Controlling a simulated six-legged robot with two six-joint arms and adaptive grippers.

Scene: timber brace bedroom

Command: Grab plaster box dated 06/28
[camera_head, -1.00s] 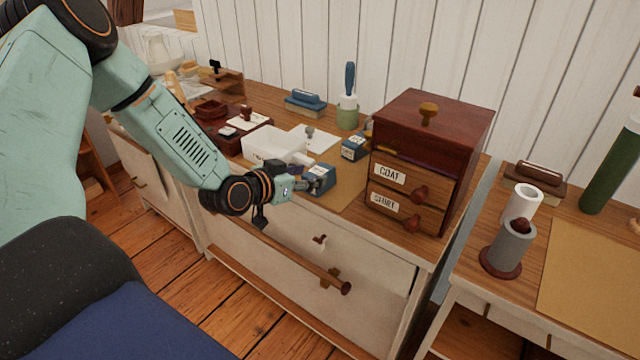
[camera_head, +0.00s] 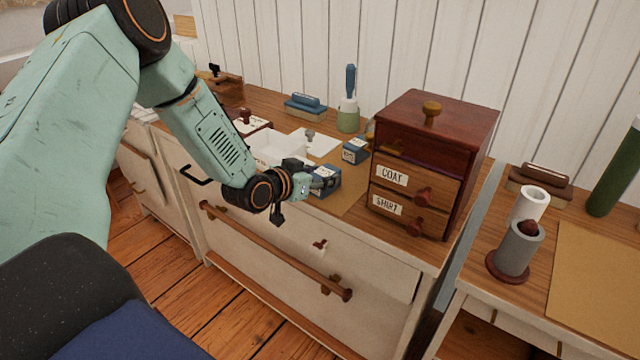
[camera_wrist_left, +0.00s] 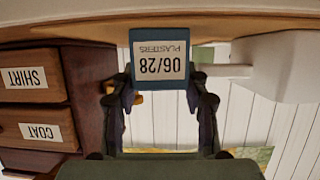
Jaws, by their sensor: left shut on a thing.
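A blue plaster box with a white label reading "06/28 PLASTERS" shows upside down in the left wrist view (camera_wrist_left: 160,60), between the two fingers of my left gripper (camera_wrist_left: 163,95). In the head view the same blue box (camera_head: 325,182) is at the dresser's front edge, with my left gripper (camera_head: 308,184) shut on it. Whether it still touches the dresser top, I cannot tell. A second blue box with a pale top (camera_head: 355,151) stands farther back; its date is not readable. My right gripper is not in view.
A dark wooden cabinet (camera_head: 472,150) with drawers labelled COAT and SHIRT stands just right of the held box. A white bin (camera_head: 278,148) is behind my left gripper. A green cup with a blue-handled brush (camera_head: 348,116) stands at the back.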

